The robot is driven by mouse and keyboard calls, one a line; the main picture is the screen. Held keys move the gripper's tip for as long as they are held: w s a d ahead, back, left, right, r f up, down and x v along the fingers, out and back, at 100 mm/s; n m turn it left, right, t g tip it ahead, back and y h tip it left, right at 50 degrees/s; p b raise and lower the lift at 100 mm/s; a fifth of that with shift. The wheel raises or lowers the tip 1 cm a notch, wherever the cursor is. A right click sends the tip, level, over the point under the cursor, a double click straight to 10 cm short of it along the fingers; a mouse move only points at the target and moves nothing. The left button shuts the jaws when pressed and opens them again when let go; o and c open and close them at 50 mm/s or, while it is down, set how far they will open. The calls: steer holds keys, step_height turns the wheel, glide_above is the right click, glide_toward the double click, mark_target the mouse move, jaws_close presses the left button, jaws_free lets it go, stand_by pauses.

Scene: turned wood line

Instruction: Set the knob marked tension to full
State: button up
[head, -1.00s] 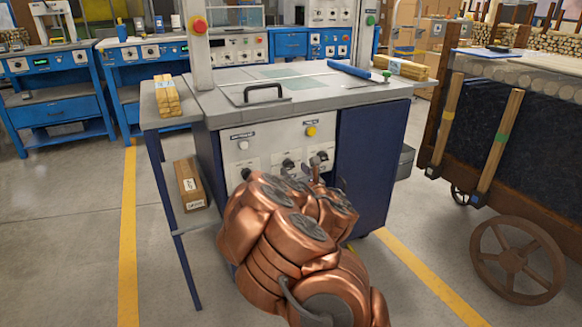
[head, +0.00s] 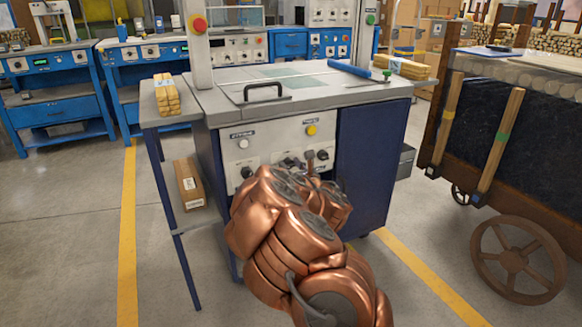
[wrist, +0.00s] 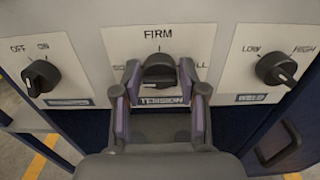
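The tension knob (wrist: 159,74) is a black knob on a white plate marked FIRM above and TENSION below. Words at its left and right are partly covered by my fingers. My gripper (wrist: 160,66) is open, with one purple-padded finger on each side of the knob and small gaps visible. In the head view, my copper arm hides much of the lower panel (head: 240,139) and the gripper is hard to make out.
An OFF/ON knob (wrist: 41,77) sits left of the tension knob, and a LOW/HIGH knob marked WELD (wrist: 276,70) sits right. A dark handle (wrist: 285,145) is at lower right. A wooden cart (head: 470,130) stands to the right of the machine.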

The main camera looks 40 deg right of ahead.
steer(key=c, duration=0.7)
